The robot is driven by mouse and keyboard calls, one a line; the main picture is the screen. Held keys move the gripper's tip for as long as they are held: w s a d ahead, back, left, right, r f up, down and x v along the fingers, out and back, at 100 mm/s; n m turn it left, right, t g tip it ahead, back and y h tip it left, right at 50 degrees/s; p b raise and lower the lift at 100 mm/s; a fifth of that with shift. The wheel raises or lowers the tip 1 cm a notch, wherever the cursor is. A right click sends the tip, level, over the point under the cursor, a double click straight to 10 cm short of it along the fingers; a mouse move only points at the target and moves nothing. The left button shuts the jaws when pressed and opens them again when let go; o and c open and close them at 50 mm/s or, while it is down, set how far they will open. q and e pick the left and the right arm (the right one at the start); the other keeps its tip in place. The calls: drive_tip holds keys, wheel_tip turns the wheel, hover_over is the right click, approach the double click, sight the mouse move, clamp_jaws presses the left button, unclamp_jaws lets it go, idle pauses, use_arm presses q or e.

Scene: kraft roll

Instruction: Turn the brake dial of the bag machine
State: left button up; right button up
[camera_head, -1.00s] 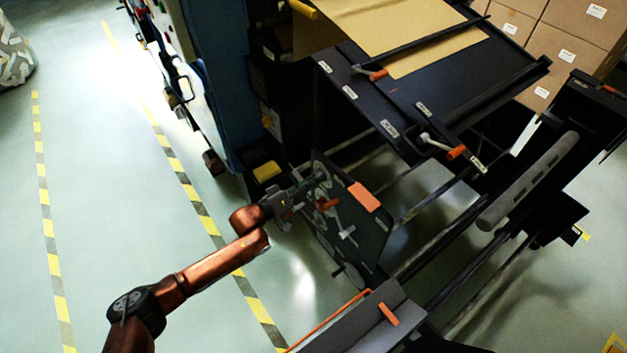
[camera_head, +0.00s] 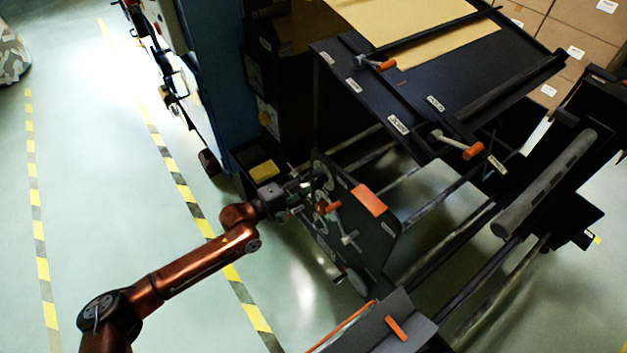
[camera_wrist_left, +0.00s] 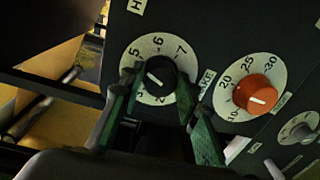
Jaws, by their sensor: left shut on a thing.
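The brake dial (camera_wrist_left: 160,76) is a black knob with a pale pointer on a white numbered disc, set in the dark side panel (camera_head: 378,240) of the bag machine. A partly hidden label ending in "AKE" (camera_wrist_left: 206,84) is beside it. In the left wrist view, my left gripper's green-lit fingers (camera_wrist_left: 157,92) stand on either side of the knob and are shut on it. In the head view, my left gripper (camera_head: 304,190) reaches the panel from the left; the dial is hard to make out there. My right gripper is not in view.
An orange knob (camera_wrist_left: 255,95) on another numbered disc is close to the right finger, with a grey knob (camera_wrist_left: 299,126) beyond it. An orange plate (camera_head: 369,200) is on the panel. Bars and a grey roller (camera_head: 545,185) lie to the right. The floor at left is open.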

use_arm(q)
drive_tip(key=shift+f+n+b, duration=0.15)
drive_tip(key=shift+n+b, duration=0.4)
drive_tip(key=shift+n, duration=1.15)
use_arm(e)
drive_tip(key=w+a+f+t, duration=0.1)
drive_tip(key=w+a+f, duration=0.1)
drive_tip(key=w+f, duration=0.15)
drive_tip(key=s+d+r+g+p, duration=0.1)
drive_tip(key=s+d+r+p, duration=0.15)
drive_tip(key=s+r, duration=0.2)
use_arm(q)
drive_tip(key=shift+a+f+n+g+h+p, duration=0.25)
drive_tip(key=shift+n+p, duration=0.95)
drive_tip(key=shift+n, duration=2.15)
drive_tip(key=shift+d+r+n+g+h+p, duration=0.25)
drive_tip(key=shift+n+p, duration=0.9)
drive_tip(key=shift+n, duration=2.2)
use_arm(e)
drive_tip(key=s+d+f, duration=0.1)
drive_tip(key=f, duration=0.7)
drive_tip(key=s+d+f+h, duration=0.1)
drive_tip(key=d+f, duration=0.1)
drive_tip(key=f, duration=0.5)
drive_tip(key=shift+s+f, duration=0.3)
drive_tip(key=shift+f, duration=0.1)
use_arm(q)
drive_tip(key=shift+a+f, duration=0.1)
use_arm(e)
drive_tip(key=shift+g, duration=0.3)
